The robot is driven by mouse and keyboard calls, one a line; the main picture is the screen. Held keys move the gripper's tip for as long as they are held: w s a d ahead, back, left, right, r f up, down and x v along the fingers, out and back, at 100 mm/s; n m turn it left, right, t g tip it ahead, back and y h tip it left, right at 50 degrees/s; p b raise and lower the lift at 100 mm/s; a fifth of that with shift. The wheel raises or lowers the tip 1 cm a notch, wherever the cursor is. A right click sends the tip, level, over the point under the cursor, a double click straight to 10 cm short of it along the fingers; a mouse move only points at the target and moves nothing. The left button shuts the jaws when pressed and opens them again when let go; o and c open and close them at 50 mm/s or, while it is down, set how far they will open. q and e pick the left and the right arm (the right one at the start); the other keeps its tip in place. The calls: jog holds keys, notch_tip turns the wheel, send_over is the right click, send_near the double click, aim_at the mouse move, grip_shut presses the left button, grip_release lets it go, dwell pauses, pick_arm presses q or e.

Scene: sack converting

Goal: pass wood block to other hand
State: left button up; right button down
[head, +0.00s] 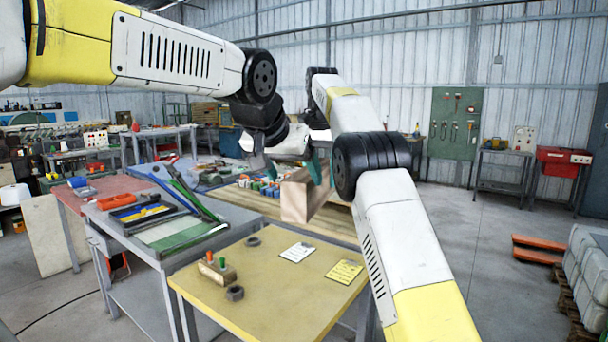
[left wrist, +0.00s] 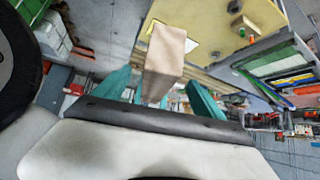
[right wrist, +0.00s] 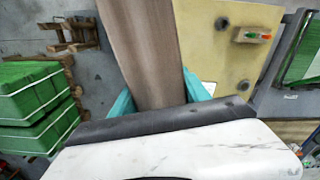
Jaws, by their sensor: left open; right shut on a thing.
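The wood block (head: 296,200) is pale brown and held in the air above the far side of the yellow-topped table. My left gripper (head: 292,170) is at the block in the head view. In the left wrist view, the block (left wrist: 166,58) reaches between its two teal fingers (left wrist: 160,80), with gaps at both sides. The left gripper is open. In the right wrist view, the block (right wrist: 150,45) runs out from between the teal fingers of my right gripper (right wrist: 156,88), which is shut on it. In the head view my right arm hides most of the right gripper.
The yellow-topped table (head: 260,300) bears a small wooden holder (head: 217,270), dark nuts, a white card (head: 297,252) and a yellow card (head: 344,271). A grey bench (head: 150,240) with a blue tray (head: 148,213) stands left. Green crates (right wrist: 35,105) show in the right wrist view.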

pick_arm(q)
jog(key=w+d, duration=0.1)
jog(key=w, duration=0.2)
jog(key=w+d, duration=0.1)
jog(key=w, duration=0.2)
jog(key=w+d, duration=0.1)
jog(key=w, duration=0.2)
jog(key=shift+w+d+f, duration=0.1)
jog(key=shift+w+d, duration=0.05)
jog(key=shift+w, duration=0.15)
jog(key=shift+x, duration=2.7)
jog(key=shift+w, duration=0.15)
grip_shut()
jog(key=shift+r, duration=0.3)
pick_arm(e)
jog(key=shift+c, duration=2.2)
grip_release()
